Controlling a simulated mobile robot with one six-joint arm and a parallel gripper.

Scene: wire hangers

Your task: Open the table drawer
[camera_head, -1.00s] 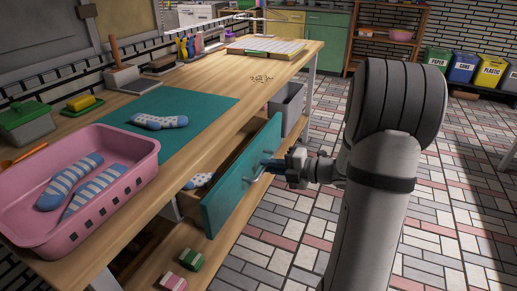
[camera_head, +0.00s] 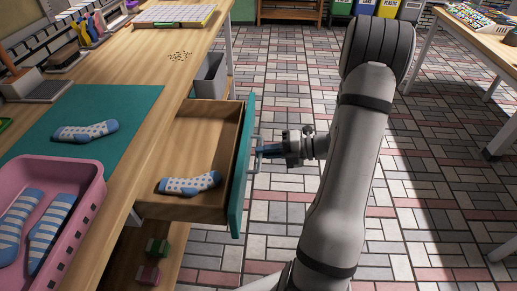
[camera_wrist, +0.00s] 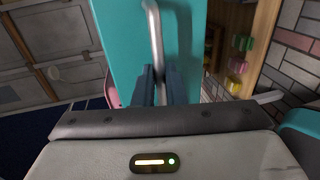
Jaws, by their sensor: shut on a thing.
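The table drawer (camera_head: 208,120) has a wooden inside and a teal front (camera_head: 243,165), and it stands well out from the wooden table (camera_head: 150,75). A blue and white dotted sock (camera_head: 190,184) lies in it. My gripper (camera_head: 268,151) is at the outer side of the drawer front, shut on the metal handle (camera_head: 257,158). In the wrist view the handle (camera_wrist: 154,30) runs down between my gripper's fingers (camera_wrist: 154,85), in front of the teal panel (camera_wrist: 130,40).
A pink basket (camera_head: 88,180) with striped socks and a teal mat (camera_head: 110,105) with a dotted sock are on the table. A grey bin (camera_head: 210,76) stands behind the drawer. Green and pink blocks (camera_head: 157,247) lie on the lower shelf. The tiled floor (camera_head: 420,200) at right is clear.

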